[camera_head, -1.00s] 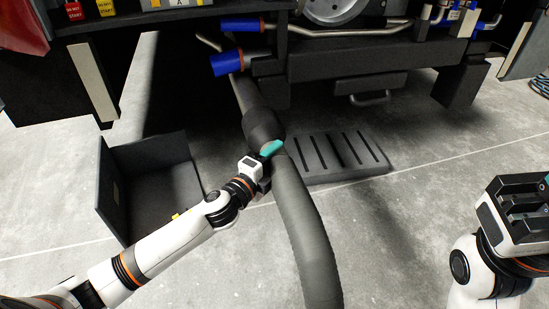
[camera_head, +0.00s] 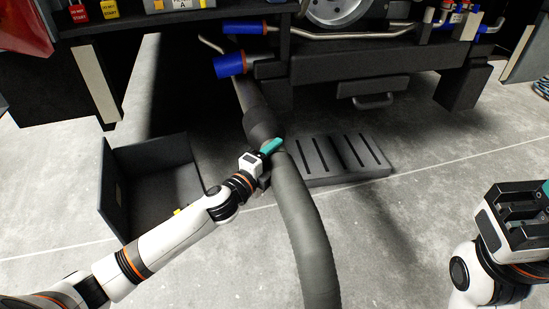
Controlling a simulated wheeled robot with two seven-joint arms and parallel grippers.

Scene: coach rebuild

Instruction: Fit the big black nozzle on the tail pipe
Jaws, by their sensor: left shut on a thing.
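The big black nozzle (camera_head: 261,124) is on the end of a thick grey hose (camera_head: 302,215) and points up and away under the vehicle. Its far end is in shadow just below a blue cylinder (camera_head: 229,64). A bent metal pipe end (camera_head: 210,43), possibly the tail pipe, shows left of this cylinder. I cannot tell whether nozzle and pipe touch. My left gripper (camera_head: 272,147), with teal fingertips, is shut on the nozzle's near end, by the hose. My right gripper (camera_head: 533,196) is at the right edge, away from the nozzle, its fingertips partly cut off.
An open dark box (camera_head: 118,205) stands on the floor left of my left arm. A slotted grey block (camera_head: 345,160) lies right of the hose. A dark step (camera_head: 372,86) hangs under the vehicle. The floor at front right is clear.

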